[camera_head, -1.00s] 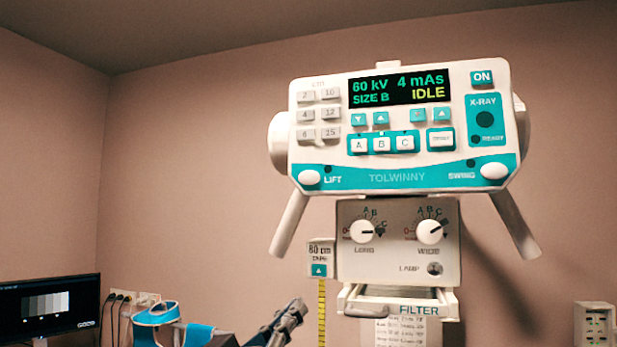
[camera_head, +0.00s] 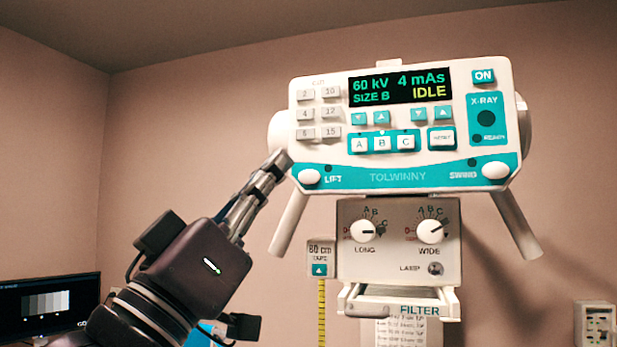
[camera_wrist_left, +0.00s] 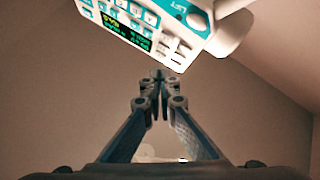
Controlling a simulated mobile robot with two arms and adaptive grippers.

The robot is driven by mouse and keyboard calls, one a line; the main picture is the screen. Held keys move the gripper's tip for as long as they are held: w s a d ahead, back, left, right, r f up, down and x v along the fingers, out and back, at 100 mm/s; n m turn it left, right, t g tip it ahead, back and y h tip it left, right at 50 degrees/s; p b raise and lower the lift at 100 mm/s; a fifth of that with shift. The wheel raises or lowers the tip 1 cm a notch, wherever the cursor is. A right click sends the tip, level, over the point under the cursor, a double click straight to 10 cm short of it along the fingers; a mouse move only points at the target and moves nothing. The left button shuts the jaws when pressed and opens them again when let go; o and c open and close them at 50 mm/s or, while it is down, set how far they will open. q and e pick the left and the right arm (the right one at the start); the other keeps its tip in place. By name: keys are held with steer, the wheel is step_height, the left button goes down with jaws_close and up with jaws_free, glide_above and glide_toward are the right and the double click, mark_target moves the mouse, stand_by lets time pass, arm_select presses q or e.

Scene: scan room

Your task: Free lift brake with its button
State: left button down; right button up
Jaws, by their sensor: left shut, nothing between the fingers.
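The LIFT button (camera_head: 309,177) is a white oval at the lower left corner of the X-ray control head (camera_head: 397,178). A small dark lamp (camera_head: 328,168) sits above its label. My left gripper (camera_head: 281,160) is shut and empty, its tips just up and left of the LIFT button in the head view. I cannot tell whether the tips touch the panel. In the left wrist view the shut fingertips (camera_wrist_left: 158,78) appear below the tilted panel, and the LIFT button (camera_wrist_left: 197,21) shows up and right of them. My right gripper is not in view.
A similar white SWING button (camera_head: 495,171) is at the panel's right. A handle bar (camera_head: 288,225) hangs below the left corner, close to my arm. The collimator box (camera_head: 398,240) with two knobs is beneath the panel. A monitor (camera_head: 48,306) stands at lower left.

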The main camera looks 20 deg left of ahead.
mark_target(309, 177)
arm_select(q)
steer(key=shift+w, duration=0.1)
steer(key=shift+w+d, duration=0.15)
steer(key=shift+w, duration=4.15)
steer(key=shift+w, duration=0.1)
steer(key=shift+w, duration=0.35)
steer(key=shift+w, duration=0.35)
steer(key=shift+s, duration=0.8)
steer(key=shift+s, duration=0.1)
